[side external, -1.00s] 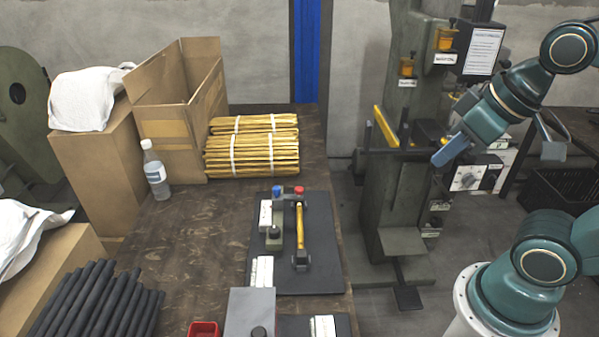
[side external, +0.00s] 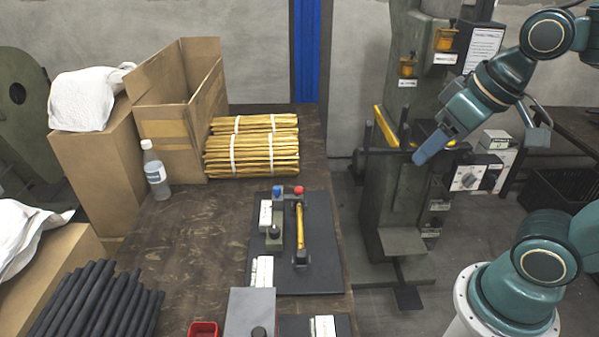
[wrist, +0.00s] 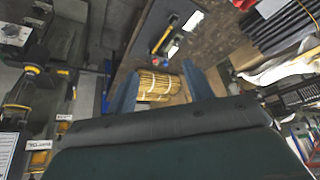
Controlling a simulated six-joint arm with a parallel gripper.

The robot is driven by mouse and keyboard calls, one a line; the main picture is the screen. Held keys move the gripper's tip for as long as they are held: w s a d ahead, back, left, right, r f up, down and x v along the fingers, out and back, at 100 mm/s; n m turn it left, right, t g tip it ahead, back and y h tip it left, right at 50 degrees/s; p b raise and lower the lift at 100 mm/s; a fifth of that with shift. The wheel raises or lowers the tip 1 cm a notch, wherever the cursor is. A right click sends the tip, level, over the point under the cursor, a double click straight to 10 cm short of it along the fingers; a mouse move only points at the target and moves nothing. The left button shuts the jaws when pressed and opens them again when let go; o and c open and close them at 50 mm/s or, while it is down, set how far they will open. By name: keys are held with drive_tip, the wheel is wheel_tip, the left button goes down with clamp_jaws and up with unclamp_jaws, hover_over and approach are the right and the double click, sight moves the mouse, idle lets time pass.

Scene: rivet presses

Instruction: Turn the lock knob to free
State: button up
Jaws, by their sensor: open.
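A pale control box with a round dark knob (side external: 467,180) is on the right side of the green press (side external: 395,205) in the side view; I cannot read its markings or tell its setting. A small bench fixture (side external: 285,222) with a blue knob (side external: 278,191) and a red knob (side external: 299,190) stands on a dark mat. Which knob is the lock is not clear. My gripper (side external: 421,158) is in front of the press, up and left of the dark knob and apart from it. Its blue fingers are spread and empty in the wrist view (wrist: 165,88).
A yellow bar (side external: 385,127) and dark upright posts are close to my gripper on the press. The wooden bench (side external: 190,240) holds bundled yellow rods (side external: 252,155), a bottle (side external: 155,172) and an open carton (side external: 165,125). Floor shows between bench and press.

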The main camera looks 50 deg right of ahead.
drive_tip(key=w+m+g, duration=0.1)
drive_tip(key=w+m, duration=0.2)
drive_tip(key=w, duration=0.7)
drive_tip(key=m+g, duration=0.4)
drive_tip(key=m, duration=0.4)
hover_over(274, 229)
wheel_tip(274, 229, down, 23)
drive_tip(key=shift+f, duration=0.15)
drive_tip(key=shift+f, duration=6.85)
